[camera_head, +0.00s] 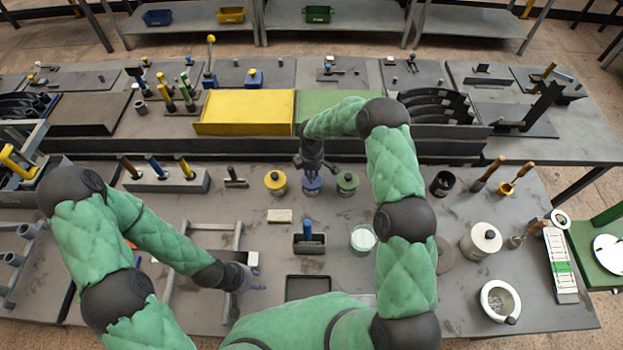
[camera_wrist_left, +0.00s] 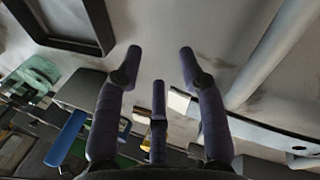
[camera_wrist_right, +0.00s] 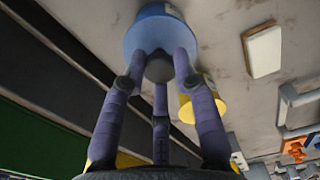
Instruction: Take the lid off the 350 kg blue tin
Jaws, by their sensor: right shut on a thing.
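The blue tin (camera_head: 312,187) stands on the grey bench between a yellow tin (camera_head: 275,184) and a green tin (camera_head: 347,184). My right gripper (camera_head: 313,170) is directly above it, pointing down. In the right wrist view its fingers (camera_wrist_right: 160,60) are closed round the grey knob (camera_wrist_right: 160,70) of the blue tin (camera_wrist_right: 155,32). I cannot tell whether the lid is seated or raised, and no weight label is readable. My left gripper (camera_head: 250,278) is low over the front left of the bench. In the left wrist view its fingers (camera_wrist_left: 160,62) are spread and empty.
The yellow tin is close beside the blue one, also in the right wrist view (camera_wrist_right: 203,100). A pale block (camera_head: 279,216), a holder with a blue handle (camera_head: 308,242) and a black tray (camera_head: 307,288) lie nearer me. A long rack (camera_head: 250,148) runs behind the tins.

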